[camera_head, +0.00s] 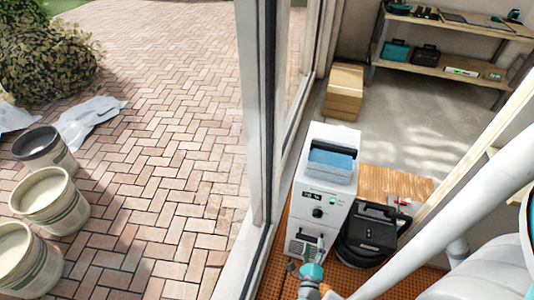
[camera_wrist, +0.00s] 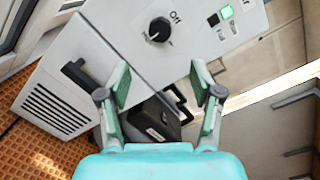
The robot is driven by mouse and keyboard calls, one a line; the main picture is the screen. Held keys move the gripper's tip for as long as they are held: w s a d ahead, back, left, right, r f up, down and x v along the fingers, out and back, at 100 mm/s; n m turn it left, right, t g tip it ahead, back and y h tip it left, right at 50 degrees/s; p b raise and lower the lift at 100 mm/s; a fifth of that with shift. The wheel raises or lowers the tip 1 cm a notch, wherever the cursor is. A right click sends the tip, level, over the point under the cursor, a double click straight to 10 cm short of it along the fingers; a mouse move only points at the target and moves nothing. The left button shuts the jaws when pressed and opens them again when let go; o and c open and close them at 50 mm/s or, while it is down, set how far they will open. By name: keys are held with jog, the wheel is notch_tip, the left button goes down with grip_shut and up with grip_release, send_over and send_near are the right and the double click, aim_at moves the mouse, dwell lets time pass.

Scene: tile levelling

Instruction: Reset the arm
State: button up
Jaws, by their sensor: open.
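My gripper (camera_wrist: 163,92) is open and empty in the wrist view, its two teal-padded fingers apart. In front of it is a white machine (camera_wrist: 110,45) with a black rotary knob, a green-lit switch, a vent grille and a black handle. In the head view the same white machine (camera_head: 323,195) stands by the window frame with a blue-topped unit on it. My gripper shows at the bottom of the head view (camera_head: 309,272), close to the machine's lower front; whether it touches cannot be told.
A cardboard box (camera_head: 344,92) and a tool shelf (camera_head: 455,65) stand behind, with bare floor between. Several buckets (camera_head: 50,198) stand on the paving outside the window frame (camera_head: 262,120).

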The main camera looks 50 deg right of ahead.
jog(key=s+a+r+m+t+y, duration=0.2)
jog(key=a+r+m+y, duration=0.3)
jog(key=a+r+m, duration=0.3)
jog(key=s+a+r+m+t+y, duration=0.2)
jog(key=s+a+r+m+y, duration=0.3)
jog(key=a+r+m, duration=0.4)
jog(key=s+a+r+m+t+y, duration=0.2)
jog(key=s+a+r+m+y, duration=0.2)
jog(key=a+r+m, duration=0.5)
notch_tip(320, 180, up, 5)
jog(key=m+y, duration=0.1)
jog(key=m, duration=0.7)
jog(key=shift+s+m+y, duration=0.15)
jog(key=shift+m+y, duration=0.15)
jog(key=shift+y, duration=0.1)
